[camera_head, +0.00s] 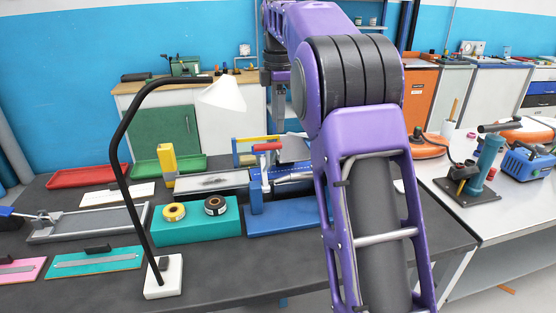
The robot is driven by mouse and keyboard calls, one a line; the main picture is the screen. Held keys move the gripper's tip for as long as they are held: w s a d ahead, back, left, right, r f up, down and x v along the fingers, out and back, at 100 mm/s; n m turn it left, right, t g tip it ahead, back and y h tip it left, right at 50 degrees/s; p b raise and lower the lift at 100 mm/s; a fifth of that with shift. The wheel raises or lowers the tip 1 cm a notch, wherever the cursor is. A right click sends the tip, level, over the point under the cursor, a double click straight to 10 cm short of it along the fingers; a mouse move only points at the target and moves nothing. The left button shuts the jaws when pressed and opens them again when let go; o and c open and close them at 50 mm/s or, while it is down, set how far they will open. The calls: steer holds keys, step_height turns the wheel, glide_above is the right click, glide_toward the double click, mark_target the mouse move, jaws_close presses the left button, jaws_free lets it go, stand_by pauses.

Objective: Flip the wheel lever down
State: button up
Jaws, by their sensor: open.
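A lever with a red grip (267,147) stands raised on a white post on a blue machine (290,215) at the middle of the dark table (215,270). I take it for the wheel lever, though no wheel is clearly seen. My gripper (279,128) hangs from my purple arm just behind and above the red grip in the picture. It is small and partly hard to make out; it is open, with nothing seen in it. I cannot tell its exact distance from the lever. My arm hides the right part of the blue machine.
A black lamp with a white shade (223,95) arches over the table's left. A teal block (197,222) holds a yellow roll (174,212) and a black roll (215,205). A yellow upright (167,163) stands behind. A white table (470,205) with tools is at right.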

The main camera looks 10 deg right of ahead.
step_height(320, 180, down, 12)
steer(key=b, duration=0.2)
steer(key=shift+w+r, duration=0.15)
steer(key=shift+w, duration=0.25)
steer(key=shift+c, duration=0.3)
jaws_close()
stand_by(0.8)
